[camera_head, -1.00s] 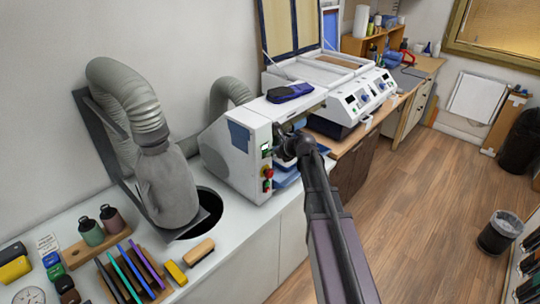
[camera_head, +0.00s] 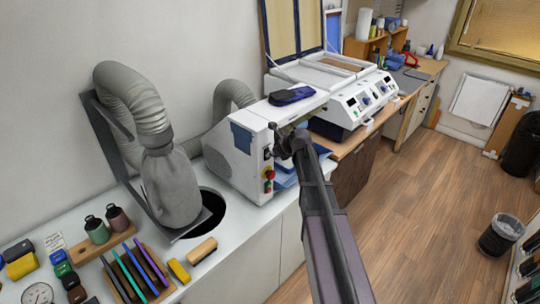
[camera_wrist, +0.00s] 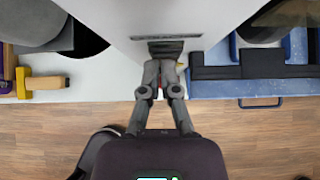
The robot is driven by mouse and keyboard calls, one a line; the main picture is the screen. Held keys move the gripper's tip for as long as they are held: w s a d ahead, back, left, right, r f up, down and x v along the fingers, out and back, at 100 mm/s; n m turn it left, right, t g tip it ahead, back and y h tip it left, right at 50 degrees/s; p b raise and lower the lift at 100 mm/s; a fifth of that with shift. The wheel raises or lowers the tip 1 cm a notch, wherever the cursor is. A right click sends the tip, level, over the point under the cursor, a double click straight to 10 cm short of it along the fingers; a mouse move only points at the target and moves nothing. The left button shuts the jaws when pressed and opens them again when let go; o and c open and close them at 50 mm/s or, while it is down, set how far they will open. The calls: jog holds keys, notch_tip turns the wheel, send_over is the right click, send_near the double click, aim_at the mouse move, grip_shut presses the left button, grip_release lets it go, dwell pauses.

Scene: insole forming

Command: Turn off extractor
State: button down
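The extractor looks to be the white cabinet (camera_head: 238,168) on the counter, with a blue patch on its side and a grey hose behind. Its front bears a small dark switch (camera_head: 267,154) and a red knob (camera_head: 270,174) on yellow. My gripper (camera_head: 278,133) is at the upper front of the cabinet, above the switch. In the wrist view my gripper (camera_wrist: 162,66) has its fingers together, with nothing seen between them. Their tips are close to a dark panel (camera_wrist: 166,46) on the white cabinet front. I cannot tell whether they touch it.
A grey hose with a bag (camera_head: 170,185) stands over a round hole in the counter at left. A blue-black object (camera_head: 291,95) lies on top of the cabinet. A white machine (camera_head: 350,103) with an open lid stands behind. The wooden floor at right is mostly clear.

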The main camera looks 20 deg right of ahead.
jog(key=shift+w+d+r+p, duration=0.1)
jog(key=shift+r+p, duration=0.45)
jog(key=shift+r, duration=0.05)
dwell(0.3)
jog(key=p+v, duration=0.8)
jog(key=v, duration=0.5)
jog(key=shift+s+d+f, duration=0.2)
jog(key=shift+s+f, duration=0.15)
dwell(0.4)
